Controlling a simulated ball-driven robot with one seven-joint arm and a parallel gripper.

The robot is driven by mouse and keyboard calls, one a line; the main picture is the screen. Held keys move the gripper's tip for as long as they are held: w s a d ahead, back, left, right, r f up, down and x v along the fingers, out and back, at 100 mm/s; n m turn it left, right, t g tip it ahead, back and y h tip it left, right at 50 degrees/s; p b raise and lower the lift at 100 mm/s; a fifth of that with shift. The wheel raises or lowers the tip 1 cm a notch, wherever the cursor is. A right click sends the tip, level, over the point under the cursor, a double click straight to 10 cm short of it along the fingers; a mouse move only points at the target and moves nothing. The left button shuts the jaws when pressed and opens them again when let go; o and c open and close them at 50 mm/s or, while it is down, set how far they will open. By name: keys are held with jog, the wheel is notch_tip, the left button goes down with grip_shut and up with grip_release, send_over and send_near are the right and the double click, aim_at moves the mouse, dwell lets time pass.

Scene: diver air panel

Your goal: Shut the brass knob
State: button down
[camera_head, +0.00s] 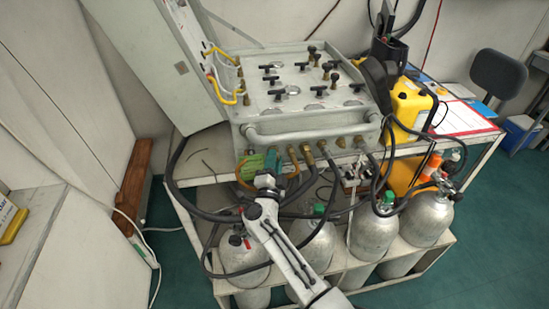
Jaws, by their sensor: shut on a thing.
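The grey air panel (300,112) stands on the cart, with black-handled valves on its top and a row of brass fittings (322,147) along its lower front. My gripper (266,170) is at the left end of that row, just below the panel's front edge. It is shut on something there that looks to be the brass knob. The fingers hide most of the knob, so how far it is turned cannot be told. Green and orange fittings and hoses (293,158) sit close around the fingers.
Black hoses (176,182) loop beside my arm. Silver cylinders (373,234) stand on the lower shelf. A yellow case (410,108) and a red-edged sheet (463,117) lie right of the panel.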

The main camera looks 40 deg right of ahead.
jog(key=shift+m, duration=0.4)
jog(key=c, duration=1.2)
grip_release()
jog(key=shift+s, duration=0.1)
jog(key=v, duration=1)
jog(key=shift+s+a, duration=0.1)
jog(key=shift+a, duration=0.25)
